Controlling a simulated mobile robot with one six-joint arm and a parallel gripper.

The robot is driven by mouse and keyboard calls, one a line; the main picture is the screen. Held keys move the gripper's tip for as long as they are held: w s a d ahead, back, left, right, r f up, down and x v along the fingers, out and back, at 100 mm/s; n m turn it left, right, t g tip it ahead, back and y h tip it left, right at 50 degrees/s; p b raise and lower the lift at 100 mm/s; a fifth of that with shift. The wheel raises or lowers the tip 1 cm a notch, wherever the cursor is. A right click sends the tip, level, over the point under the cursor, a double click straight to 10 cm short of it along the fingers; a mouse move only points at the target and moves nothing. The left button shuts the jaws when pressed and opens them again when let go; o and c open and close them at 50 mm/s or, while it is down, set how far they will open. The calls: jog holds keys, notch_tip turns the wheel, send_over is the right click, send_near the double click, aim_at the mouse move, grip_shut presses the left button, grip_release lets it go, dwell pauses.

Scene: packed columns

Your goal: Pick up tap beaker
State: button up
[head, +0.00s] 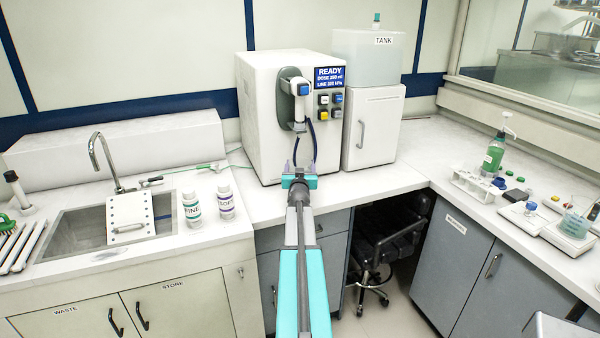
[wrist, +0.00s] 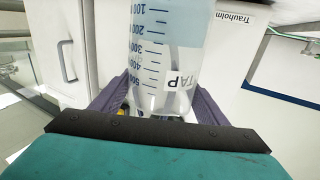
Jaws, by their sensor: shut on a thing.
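The tap beaker (wrist: 150,60) is clear, with blue volume marks and a white label reading TAP. In the wrist view it stands between the two purple fingers of my gripper (wrist: 162,100), which is shut on it. Pale blue liquid shows in the part of the beaker near the 100 and 200 marks. In the head view my gripper (head: 300,172) is at the front of the white dispenser (head: 262,120), and I cannot make out the beaker there.
The dispenser's display reads READY. A white unit (head: 371,130) with a tank (head: 368,62) on top stands to its right. Two bottles, FINE (head: 191,210) and SOFT (head: 226,202), stand left of my arm by the sink (head: 75,240). The counter's right arm holds several small items.

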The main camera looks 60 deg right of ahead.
aim_at(306, 168)
jog(key=s+a+b, duration=0.2)
jog(key=s, duration=0.1)
jog(key=s+a+b, duration=0.1)
jog(key=b, duration=0.1)
jog(key=shift+s, duration=0.3)
jog(key=shift+s+a+r, duration=0.1)
jog(key=shift+r, duration=0.15)
jog(key=shift+s+a+r+b, duration=0.15)
jog(key=shift+s+a, duration=0.15)
jog(key=shift+s, duration=0.2)
jog(key=shift+s+a+f+b, duration=0.15)
jog(key=shift+s+a, duration=0.1)
jog(key=shift+s, duration=0.2)
jog(key=shift+s+a+r+p, duration=0.15)
jog(key=shift+s+r+p, duration=0.15)
jog(key=shift+p, duration=0.1)
jog(key=s+a+p, duration=0.4)
jog(key=s, duration=0.2)
jog(key=shift+r, duration=0.2)
